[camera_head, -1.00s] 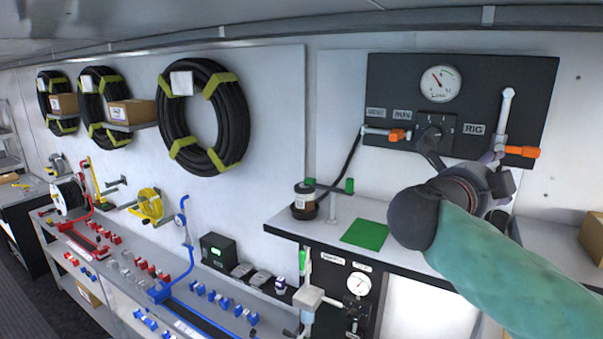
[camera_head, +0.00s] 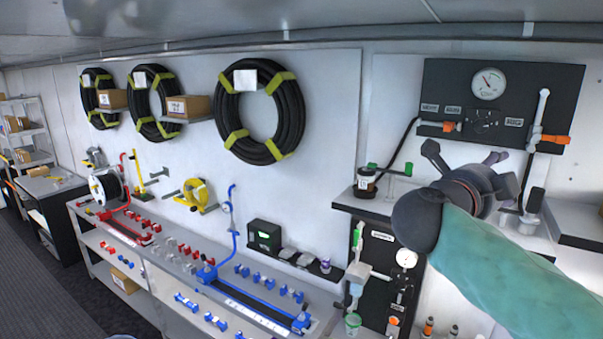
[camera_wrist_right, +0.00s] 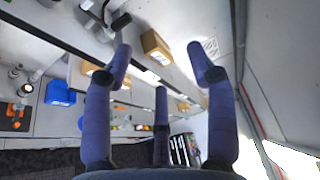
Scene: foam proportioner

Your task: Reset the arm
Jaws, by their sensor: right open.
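My right arm, in a teal sleeve, comes in from the lower right of the head view. Its dark gripper (camera_head: 480,180) is in front of the wall below the black gauge panel (camera_head: 555,85). Its fingers are spread and I see nothing between them. In the right wrist view the three purple-blue fingers of the right gripper (camera_wrist_right: 163,75) stand apart and empty. My left gripper does not show in either view.
The panel carries a round gauge (camera_head: 488,84) and an orange-handled valve (camera_head: 553,139). A long workbench (camera_head: 170,255) with red and blue tools runs left. Dark floor (camera_head: 50,265) lies open at lower left.

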